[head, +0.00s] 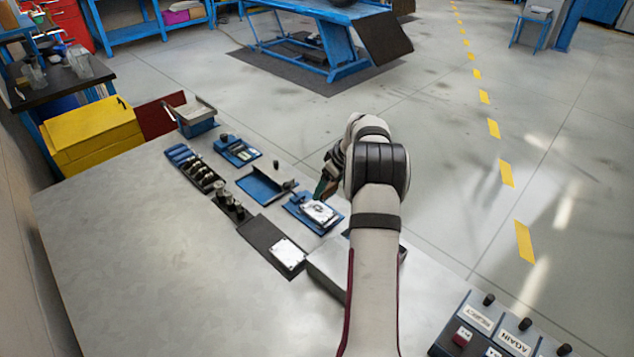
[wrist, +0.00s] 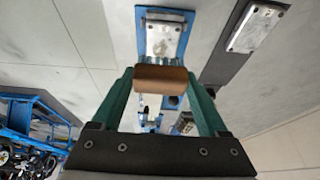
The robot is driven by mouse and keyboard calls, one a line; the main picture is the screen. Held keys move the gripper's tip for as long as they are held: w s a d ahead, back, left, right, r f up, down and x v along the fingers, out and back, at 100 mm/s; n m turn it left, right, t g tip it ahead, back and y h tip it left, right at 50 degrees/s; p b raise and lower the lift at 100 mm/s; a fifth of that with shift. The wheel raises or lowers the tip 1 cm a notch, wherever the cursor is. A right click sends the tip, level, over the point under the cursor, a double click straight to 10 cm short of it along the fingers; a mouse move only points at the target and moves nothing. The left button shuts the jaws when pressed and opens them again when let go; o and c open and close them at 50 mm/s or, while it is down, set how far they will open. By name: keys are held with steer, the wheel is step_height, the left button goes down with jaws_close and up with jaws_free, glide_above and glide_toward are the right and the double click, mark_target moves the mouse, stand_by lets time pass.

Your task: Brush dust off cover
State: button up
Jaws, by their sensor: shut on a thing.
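A silvery metal cover (head: 320,212) lies in a blue fixture (head: 301,214) on the bench, and it also shows at the top of the wrist view (wrist: 163,38). My gripper (head: 323,186), with green fingers, is beside the cover at its far side in the head view. In the wrist view its fingers (wrist: 162,82) are shut on the brown handle of a brush (wrist: 161,80). Pale bristles show past the handle, close to the cover's edge. I cannot tell whether they touch it. Dust cannot be made out.
A second metal plate (head: 289,254) lies on a dark mat (head: 262,235) close by. Blue trays (head: 262,187) and a rack of dark parts (head: 196,168) stand further left. A button panel (head: 490,325) is at lower right. The bench's left part (head: 130,240) is clear.

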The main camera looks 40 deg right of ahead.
glide_above(322, 213)
steer(key=s, duration=0.2)
steer(key=shift+w+f, duration=0.15)
steer(key=shift+f, duration=2.8)
steer(key=shift+x, duration=0.85)
steer(key=shift+w, duration=3.4)
steer(key=shift+s+d, duration=0.1)
steer(key=shift+s, duration=3.6)
steer(key=shift+w+a, duration=0.2)
steer(key=shift+w, duration=3.45)
steer(key=shift+s, duration=3.55)
steer(key=shift+s+r, duration=0.15)
steer(key=shift+r, duration=3.95)
